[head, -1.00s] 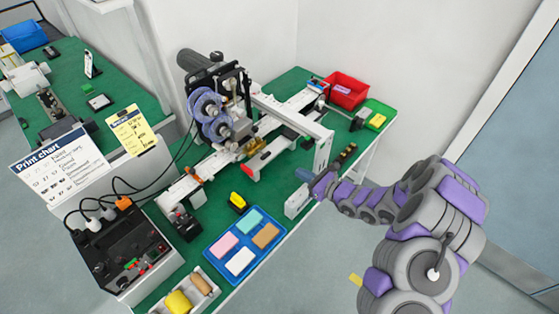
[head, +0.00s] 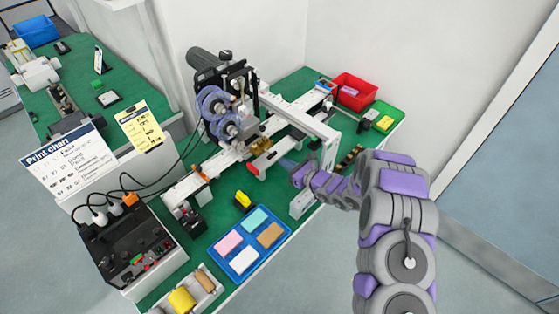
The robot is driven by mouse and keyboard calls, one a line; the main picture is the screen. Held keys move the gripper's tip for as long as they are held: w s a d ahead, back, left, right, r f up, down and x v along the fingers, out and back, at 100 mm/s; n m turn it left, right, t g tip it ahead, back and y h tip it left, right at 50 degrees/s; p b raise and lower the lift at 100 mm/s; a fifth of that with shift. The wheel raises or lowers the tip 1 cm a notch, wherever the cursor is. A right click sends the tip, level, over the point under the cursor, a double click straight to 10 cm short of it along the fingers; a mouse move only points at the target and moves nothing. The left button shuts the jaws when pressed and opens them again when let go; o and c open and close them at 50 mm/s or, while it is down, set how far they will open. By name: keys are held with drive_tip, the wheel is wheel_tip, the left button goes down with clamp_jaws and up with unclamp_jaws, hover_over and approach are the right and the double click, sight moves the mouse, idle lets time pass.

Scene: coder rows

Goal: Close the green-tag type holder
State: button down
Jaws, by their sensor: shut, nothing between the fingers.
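The coder machine (head: 225,110) with its purple reels stands on the green bench. A brass-coloured part (head: 258,146) sits low on it, beside a white block with a red end (head: 262,166). I cannot make out a green tag here, so I cannot tell which part is the green-tag type holder or whether it is open. My gripper (head: 286,163) reaches in from the right, pointing left, just right of the red-ended block. It is shut and holds nothing. Whether its tip touches the machine is too small to tell.
A white upright plate (head: 303,202) stands just below my gripper. A blue tray (head: 272,254) of coloured blocks lies at the front. A red bin (head: 354,88) and a green tray (head: 384,116) stand at the back right. A black control box (head: 125,248) is at left.

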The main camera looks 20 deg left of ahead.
sight(265, 149)
drive_tip(key=x, duration=0.3)
drive_tip(key=shift+w+a, duration=0.1)
drive_tip(key=shift+a, duration=0.05)
